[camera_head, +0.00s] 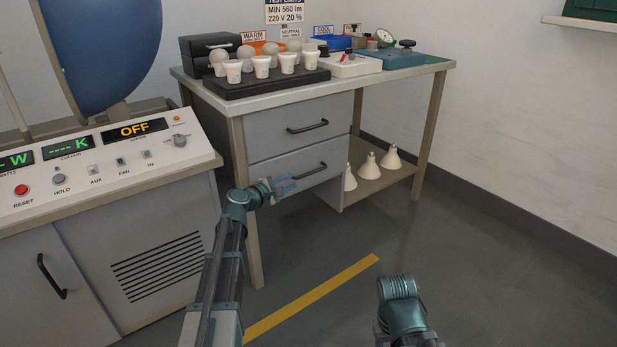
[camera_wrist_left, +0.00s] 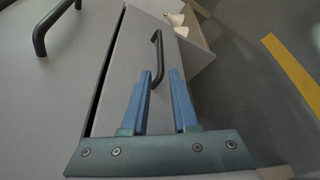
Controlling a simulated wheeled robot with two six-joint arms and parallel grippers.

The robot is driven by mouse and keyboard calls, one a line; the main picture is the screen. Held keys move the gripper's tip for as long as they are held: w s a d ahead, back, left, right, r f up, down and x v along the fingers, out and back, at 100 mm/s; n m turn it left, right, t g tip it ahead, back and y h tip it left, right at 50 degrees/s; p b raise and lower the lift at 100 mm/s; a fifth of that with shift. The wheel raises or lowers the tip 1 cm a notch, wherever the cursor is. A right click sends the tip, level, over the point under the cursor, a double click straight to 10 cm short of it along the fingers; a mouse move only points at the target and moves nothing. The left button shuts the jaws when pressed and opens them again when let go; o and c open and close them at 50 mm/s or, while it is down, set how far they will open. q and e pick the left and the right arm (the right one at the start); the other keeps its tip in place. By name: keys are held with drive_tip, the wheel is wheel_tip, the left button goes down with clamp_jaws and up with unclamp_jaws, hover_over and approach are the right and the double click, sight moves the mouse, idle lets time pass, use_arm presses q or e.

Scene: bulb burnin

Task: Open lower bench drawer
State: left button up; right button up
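The lower bench drawer (camera_head: 275,172) is a grey front under the bench top with a dark bar handle (camera_head: 312,173). My left gripper (camera_head: 290,184) is at the left part of this handle. In the left wrist view, the blue fingers of the gripper (camera_wrist_left: 160,73) are apart, with the near end of the lower handle (camera_wrist_left: 157,60) between their tips. Whether they touch the handle is not clear. My right gripper is out of view; only part of my right arm shows at the bottom.
The upper drawer (camera_head: 300,125) is shut, its handle (camera_wrist_left: 50,27) close by in the wrist view. A control console (camera_head: 100,175) stands to the left. Several white lamps (camera_head: 367,165) stand on the low shelf to the right. The floor in front is clear.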

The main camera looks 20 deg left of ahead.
sight(306, 175)
use_arm(q)
drive_tip(key=b+x, duration=0.2)
drive_tip(key=x, duration=0.9)
drive_tip(key=shift+w+d+f, duration=0.1)
drive_tip(key=shift+w+f, duration=0.05)
drive_tip(key=shift+w, duration=0.2)
drive_tip(key=shift+c, duration=0.2)
clamp_jaws()
drive_tip(key=shift+s, duration=0.1)
idle(0.6)
